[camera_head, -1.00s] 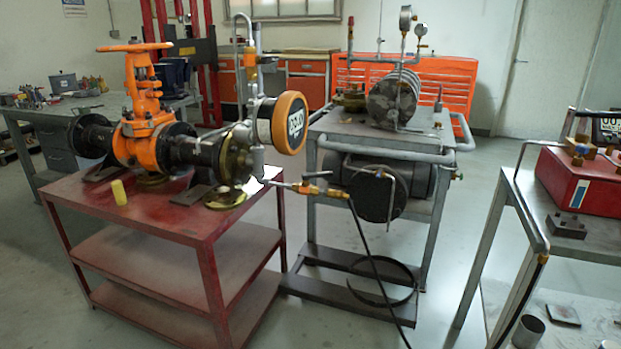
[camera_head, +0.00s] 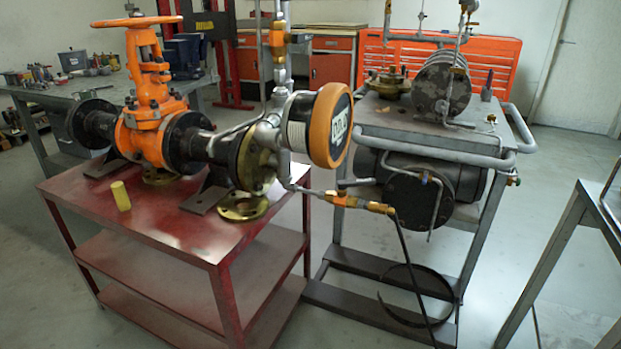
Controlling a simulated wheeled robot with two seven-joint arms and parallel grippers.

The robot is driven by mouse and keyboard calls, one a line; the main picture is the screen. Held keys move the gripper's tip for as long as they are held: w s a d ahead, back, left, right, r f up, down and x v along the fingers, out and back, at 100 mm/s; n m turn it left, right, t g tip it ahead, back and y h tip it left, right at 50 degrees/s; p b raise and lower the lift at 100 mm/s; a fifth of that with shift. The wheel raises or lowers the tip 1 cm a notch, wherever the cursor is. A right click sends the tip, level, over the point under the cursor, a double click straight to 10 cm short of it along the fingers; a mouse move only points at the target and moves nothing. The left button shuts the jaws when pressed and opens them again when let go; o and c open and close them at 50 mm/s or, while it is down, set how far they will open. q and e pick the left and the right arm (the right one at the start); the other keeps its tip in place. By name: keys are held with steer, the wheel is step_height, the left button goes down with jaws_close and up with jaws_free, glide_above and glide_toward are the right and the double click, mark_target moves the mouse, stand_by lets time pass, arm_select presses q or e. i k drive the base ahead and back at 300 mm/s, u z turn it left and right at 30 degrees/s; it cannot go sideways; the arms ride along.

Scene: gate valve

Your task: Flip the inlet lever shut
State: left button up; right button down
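The orange gate valve (camera_head: 148,100) with its handwheel stands on the red cart, joined to a dark pipe. A round orange-rimmed gauge (camera_head: 328,125) sits at the pipe's right end. Below the gauge, a thin inlet line with brass fittings (camera_head: 342,200) runs right to a black hose (camera_head: 402,238). A short grey bar (camera_head: 356,183) shows just above the fittings; I cannot tell if it is the inlet lever or pipework behind. Neither of my grippers is in view.
The red cart (camera_head: 150,220) has a yellow cylinder (camera_head: 121,195) on its top. A grey cart (camera_head: 440,150) with a tank stands close on the right. Another grey table (camera_head: 575,215) is at the right edge. Open floor lies between them.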

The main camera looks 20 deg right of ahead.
mark_target(342, 184)
steer(key=z, duration=0.05)
steer(key=i, duration=0.95)
steer(key=z, duration=0.4)
